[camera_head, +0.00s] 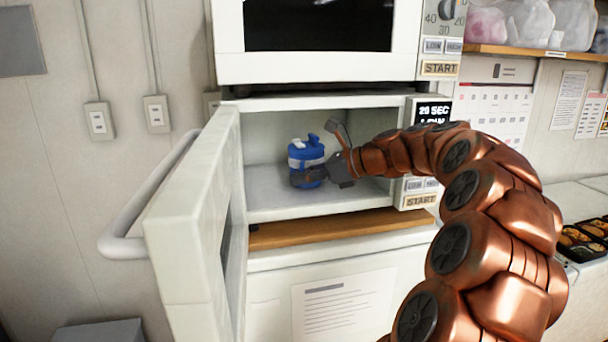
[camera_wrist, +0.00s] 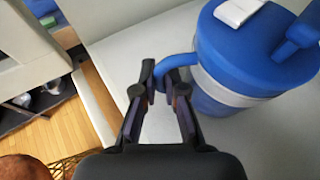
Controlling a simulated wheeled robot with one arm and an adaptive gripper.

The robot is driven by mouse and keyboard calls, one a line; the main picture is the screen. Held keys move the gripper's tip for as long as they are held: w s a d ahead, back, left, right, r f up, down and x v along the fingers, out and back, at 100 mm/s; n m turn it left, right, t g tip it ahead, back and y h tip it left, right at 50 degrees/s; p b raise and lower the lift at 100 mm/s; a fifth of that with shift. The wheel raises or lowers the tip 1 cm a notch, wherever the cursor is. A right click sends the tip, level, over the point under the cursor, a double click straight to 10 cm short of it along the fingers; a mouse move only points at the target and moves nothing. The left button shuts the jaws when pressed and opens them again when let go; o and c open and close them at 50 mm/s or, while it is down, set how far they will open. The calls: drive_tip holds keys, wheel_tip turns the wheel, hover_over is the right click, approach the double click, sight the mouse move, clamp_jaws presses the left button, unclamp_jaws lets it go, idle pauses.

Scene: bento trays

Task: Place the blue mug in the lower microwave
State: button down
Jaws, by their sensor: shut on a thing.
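The blue mug (camera_head: 306,158) has a lid and a pale band, and is upright inside the lower microwave (camera_head: 270,208), at or just above its floor. In the wrist view the mug (camera_wrist: 240,50) fills the upper right, with its handle between the fingers. My gripper (camera_head: 325,175) reaches in from the right and is shut on the handle; it also shows in the wrist view (camera_wrist: 165,90). The microwave door (camera_head: 185,215) stands open to the left. Whether the mug's base touches the floor is hard to tell.
A second microwave (camera_head: 320,65) sits directly above. The open door with its long handle (camera_head: 140,215) borders the left side, and the control panel (camera_head: 420,190) borders the right. Food trays (camera_head: 585,240) lie on the counter at the far right. Microwave floor left of the mug is clear.

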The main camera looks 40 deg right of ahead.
drive_tip(key=shift+f, duration=0.15)
drive_tip(key=c, duration=1.2)
unclamp_jaws()
drive_tip(key=shift+c, duration=0.2)
drive_tip(key=b+v, duration=0.3)
drive_tip(key=v, duration=0.9)
